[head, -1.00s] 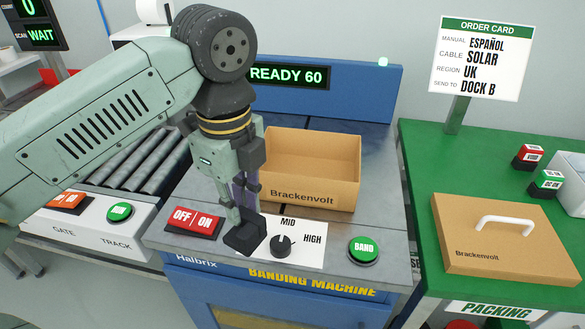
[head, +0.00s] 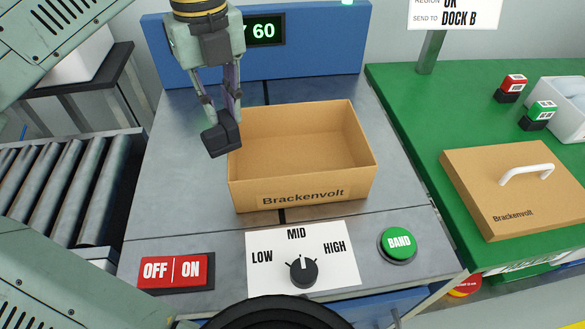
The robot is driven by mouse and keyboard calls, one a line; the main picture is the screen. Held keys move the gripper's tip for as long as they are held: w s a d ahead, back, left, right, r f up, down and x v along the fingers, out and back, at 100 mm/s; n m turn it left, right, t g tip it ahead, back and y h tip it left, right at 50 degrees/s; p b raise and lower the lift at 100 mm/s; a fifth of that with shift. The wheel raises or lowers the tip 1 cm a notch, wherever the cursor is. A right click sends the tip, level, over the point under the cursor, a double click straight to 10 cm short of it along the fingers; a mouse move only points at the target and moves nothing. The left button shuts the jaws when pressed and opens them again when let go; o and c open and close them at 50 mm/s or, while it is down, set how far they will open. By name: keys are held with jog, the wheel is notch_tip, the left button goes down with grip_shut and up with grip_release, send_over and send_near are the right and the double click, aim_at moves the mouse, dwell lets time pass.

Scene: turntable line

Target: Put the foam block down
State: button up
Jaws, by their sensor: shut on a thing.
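My gripper (head: 222,124) is at upper left of centre, pointing down and shut. A dark, blocky shape at its fingertips appears to be the foam block (head: 216,143); where the fingertips end and the block begins is hard to see. The shape overlaps the left wall of an open brown Brackenvolt carton (head: 300,191). It seems to be held above the banding machine top, but I cannot tell its exact height. The carton's visible inside is empty.
A control panel in front holds a red OFF/ON switch (head: 176,272), a dial (head: 301,271) and a green BAND button (head: 398,243). Rollers (head: 70,185) lie left. A handled carton lid (head: 520,195) rests on the green packing table (head: 420,125). Bare machine top (head: 180,205) lies left of the carton.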

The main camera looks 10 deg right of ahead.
jog(key=w+d+m+b, duration=0.1)
jog(key=w+d+m, duration=0.1)
jog(key=d+m, duration=0.25)
send_near(264, 163)
notch_tip(264, 163, down, 3)
jog(key=shift+r, duration=0.1)
jog(key=shift+f, duration=0.45)
jog(key=shift+f+b, duration=0.2)
jog(key=shift+b, duration=0.3)
